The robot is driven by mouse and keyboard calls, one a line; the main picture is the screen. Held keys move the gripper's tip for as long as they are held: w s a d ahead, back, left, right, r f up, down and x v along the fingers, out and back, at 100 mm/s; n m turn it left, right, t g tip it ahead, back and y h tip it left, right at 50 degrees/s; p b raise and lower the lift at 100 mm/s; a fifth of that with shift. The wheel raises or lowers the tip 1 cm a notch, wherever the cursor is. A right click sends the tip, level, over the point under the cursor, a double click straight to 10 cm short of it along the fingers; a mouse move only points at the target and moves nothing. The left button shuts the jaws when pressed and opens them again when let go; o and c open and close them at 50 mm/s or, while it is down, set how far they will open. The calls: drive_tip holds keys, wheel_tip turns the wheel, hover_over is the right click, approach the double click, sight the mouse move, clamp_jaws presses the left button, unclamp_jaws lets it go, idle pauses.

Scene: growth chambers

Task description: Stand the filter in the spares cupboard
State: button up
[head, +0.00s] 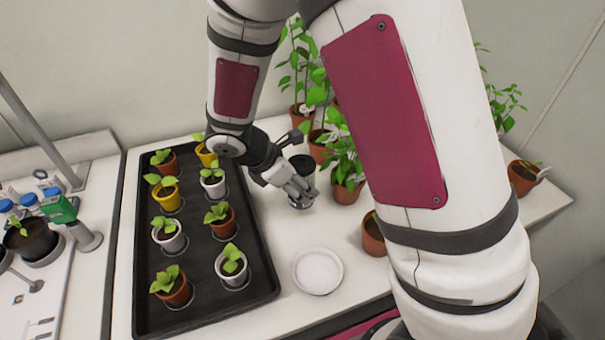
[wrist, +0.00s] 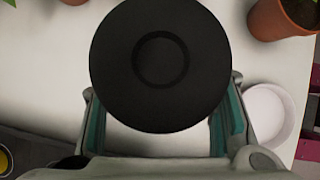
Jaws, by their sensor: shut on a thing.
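The filter (head: 301,163) is a dark round piece with a black top. My gripper (head: 303,187) is shut on it, beside the right edge of the black tray and above the white bench. In the wrist view the filter's black disc (wrist: 158,62) with a raised ring fills the space between the teal-padded fingers of my gripper (wrist: 160,122). The filter's lower part is mostly hidden by the fingers and the disc. I cannot tell whether its base touches the bench. The spares cupboard is not visible in either view.
A black tray (head: 262,268) of several potted seedlings stands left of my gripper. A white saucer (head: 318,271) lies in front, also in the wrist view (wrist: 266,112). Tall potted plants (head: 347,190) stand close on the right. A terracotta pot (head: 373,238) stands near my arm.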

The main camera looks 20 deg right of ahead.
drive_tip(key=shift+w+d+f+p, duration=0.1)
drive_tip(key=shift+w+d+f, duration=0.35)
drive_tip(key=shift+w+f, duration=0.4)
drive_tip(key=shift+w+d+f+p, duration=0.1)
drive_tip(key=shift+w+d+f, duration=0.35)
drive_tip(key=shift+w, duration=0.75)
drive_tip(key=shift+w+d+f+p, duration=0.1)
drive_tip(key=shift+w+d+f, duration=0.3)
drive_tip(key=shift+w+f, duration=0.5)
drive_tip(key=shift+w+r, duration=0.1)
drive_tip(key=o, duration=1.3)
drive_tip(key=shift+c, duration=0.2)
